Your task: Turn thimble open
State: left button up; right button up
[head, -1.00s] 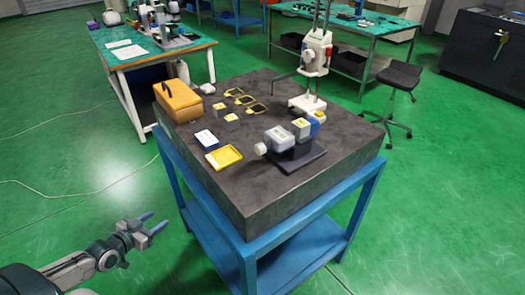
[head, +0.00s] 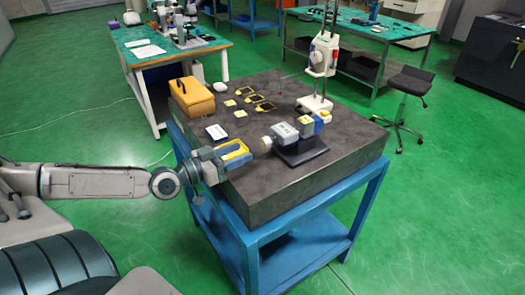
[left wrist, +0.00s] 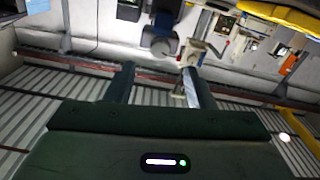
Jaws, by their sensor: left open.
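A bench micrometer (head: 284,131) with a grey display housing is held in a dark stand (head: 303,154) on the stone plate. Its pale round thimble end (head: 266,143) points left, toward my left gripper. My left gripper (head: 240,152) is at the plate's left edge, over part of the yellow tray, with a short gap to the thimble in the picture. In the left wrist view its two fingers (left wrist: 160,86) stand apart with nothing held between them. A grey round part shows beyond them there, but I cannot tell for sure whether it is the thimble. My right gripper is not in view.
The dark stone plate (head: 290,182) rests on a blue frame. A yellow tray (head: 233,146) is partly hidden by my gripper. A white-blue box (head: 216,132), an orange case (head: 192,98), yellow-topped pieces and a height gauge (head: 320,60) stand behind. A stool (head: 409,82) is at the right.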

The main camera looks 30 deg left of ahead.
aim_at(262, 143)
pick_arm(q)
jog(key=shift+w+a+p, duration=0.1)
jog(key=shift+w+p, duration=0.15)
jog(key=shift+p, duration=0.05)
jog(key=shift+w+y, duration=0.3)
jog(key=shift+w+d+p, duration=0.35)
jog(key=shift+w+d, duration=0.1)
jog(key=shift+w, duration=0.15)
jog(key=shift+w+d+r+p, duration=0.15)
jog(key=shift+w+r+p, duration=0.1)
jog(key=shift+w+p, duration=0.3)
jog(key=shift+w+d+p, duration=0.35)
jog(key=shift+w+p, duration=0.25)
jog(key=shift+p, duration=0.35)
jog(key=shift+w+d+p, duration=0.3)
jog(key=shift+w+p, duration=0.2)
jog(key=shift+w, duration=0.15)
jog(key=shift+w+d+f+p, duration=0.25)
jog(key=shift+w+d+p, duration=0.1)
jog(key=shift+w, duration=0.4)
jog(key=c, duration=1)
